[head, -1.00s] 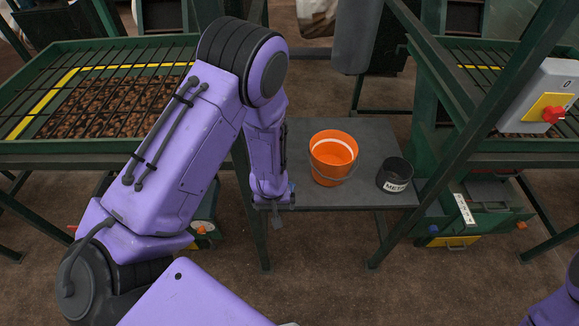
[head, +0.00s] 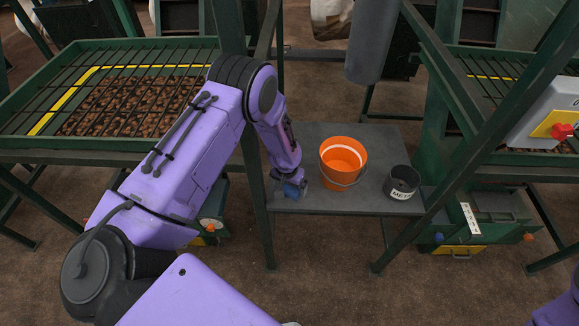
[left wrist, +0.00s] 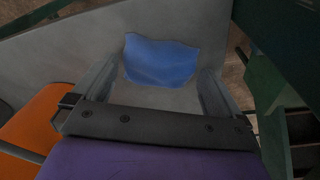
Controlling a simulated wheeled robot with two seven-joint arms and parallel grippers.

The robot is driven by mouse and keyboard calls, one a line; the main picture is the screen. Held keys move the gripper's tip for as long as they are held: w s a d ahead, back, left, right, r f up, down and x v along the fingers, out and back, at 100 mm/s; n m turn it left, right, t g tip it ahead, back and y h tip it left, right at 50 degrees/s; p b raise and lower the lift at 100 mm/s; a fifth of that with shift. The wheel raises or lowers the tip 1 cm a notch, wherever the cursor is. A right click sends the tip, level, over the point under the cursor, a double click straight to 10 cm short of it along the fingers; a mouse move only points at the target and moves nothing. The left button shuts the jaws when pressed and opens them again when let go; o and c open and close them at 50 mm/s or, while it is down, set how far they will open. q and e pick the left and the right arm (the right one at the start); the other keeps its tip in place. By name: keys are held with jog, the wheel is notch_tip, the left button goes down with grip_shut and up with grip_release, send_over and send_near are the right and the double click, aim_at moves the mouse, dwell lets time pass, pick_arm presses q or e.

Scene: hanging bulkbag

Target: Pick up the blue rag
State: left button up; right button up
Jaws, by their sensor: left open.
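The blue rag (left wrist: 161,61) lies flat on the grey table (left wrist: 60,55) in the left wrist view, between and just beyond the two fingers. My left gripper (head: 291,190) points down over the left part of the table in the head view, left of the orange bucket. Its fingers are apart with nothing held, and I cannot tell whether they touch the rag. In the head view the gripper and arm hide most or all of the rag. My right gripper is not in view.
The orange bucket (head: 343,174) stands close to the right of my left gripper. A dark pot (head: 402,182) with a white label stands further right. A green frame post (head: 257,200) rises at the table's left edge. A red-knobbed switch box (head: 545,122) is at the far right.

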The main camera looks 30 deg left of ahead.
aim_at(290, 187)
pick_arm(q)
jog(key=shift+w+f, duration=0.1)
jog(key=c, duration=0.7)
jog(key=shift+c, duration=0.2)
jog(key=shift+r+b, duration=0.35)
jog(key=shift+r, duration=0.05)
jog(key=r, duration=0.1)
jog(key=r+b, duration=0.1)
jog(key=r, duration=0.1)
jog(key=shift+s+d, duration=0.2)
jog(key=s+d+r+b, duration=0.2)
jog(key=s+d+r, duration=0.6)
jog(key=s, duration=0.3)
jog(key=shift+r, duration=0.65)
jog(key=shift+s, duration=0.2)
